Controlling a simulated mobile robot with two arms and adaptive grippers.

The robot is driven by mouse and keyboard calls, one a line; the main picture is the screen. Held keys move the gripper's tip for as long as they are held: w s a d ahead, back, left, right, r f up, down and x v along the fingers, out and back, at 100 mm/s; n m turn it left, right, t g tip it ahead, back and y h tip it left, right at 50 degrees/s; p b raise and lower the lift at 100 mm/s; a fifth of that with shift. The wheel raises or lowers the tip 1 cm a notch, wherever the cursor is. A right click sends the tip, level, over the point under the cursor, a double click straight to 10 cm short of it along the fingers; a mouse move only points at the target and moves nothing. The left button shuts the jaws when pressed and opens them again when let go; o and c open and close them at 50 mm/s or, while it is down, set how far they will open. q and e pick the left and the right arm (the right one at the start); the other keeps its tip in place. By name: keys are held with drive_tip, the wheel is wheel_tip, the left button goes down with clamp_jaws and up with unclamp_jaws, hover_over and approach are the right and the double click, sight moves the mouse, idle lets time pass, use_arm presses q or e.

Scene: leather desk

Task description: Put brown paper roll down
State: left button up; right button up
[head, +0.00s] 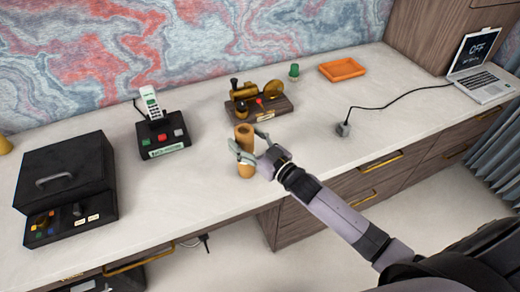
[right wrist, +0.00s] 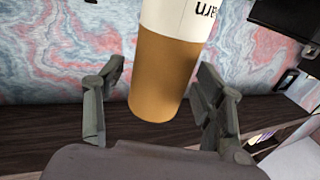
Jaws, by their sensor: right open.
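The brown paper roll (head: 244,132) is upright over the front part of the desk, near its front edge. I cannot tell whether its base touches the desk top. My right gripper (head: 254,145) reaches it from the right, with its fingers on either side of the roll. In the right wrist view the roll (right wrist: 165,75) sits between the spread fingers of the right gripper (right wrist: 158,108), with visible gaps beside it. A white band with dark, upside-down lettering shows on the roll there. My left gripper is not in view.
The pale desk top (head: 205,190) is clear left of the roll. A brown device on a wooden base (head: 275,112) stands behind it. A black phone base (head: 163,138) and black box (head: 68,185) stand left. An orange tray (head: 342,69), cable plug (head: 343,129) and laptop (head: 478,75) are right.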

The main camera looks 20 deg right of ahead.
drive_tip(key=b+v, duration=0.1)
drive_tip(key=v, duration=1)
drive_tip(key=shift+s, duration=0.15)
drive_tip(key=shift+d, duration=0.1)
drive_tip(key=s+f+m+g+h, duration=0.2)
drive_tip(key=s+f+g+h, duration=0.35)
drive_tip(key=s+f, duration=0.2)
drive_tip(key=s+a+f+g, duration=0.1)
drive_tip(key=s+f+g, duration=0.2)
drive_tip(key=s+g, duration=0.8)
drive_tip(key=s+f+t, duration=0.2)
drive_tip(key=s+f, duration=0.1)
drive_tip(key=f, duration=2.1)
drive_tip(key=s+d+f+g, duration=0.1)
drive_tip(key=s+d+f, duration=0.2)
drive_tip(key=s+f, duration=1.5)
drive_tip(key=shift+h, duration=0.45)
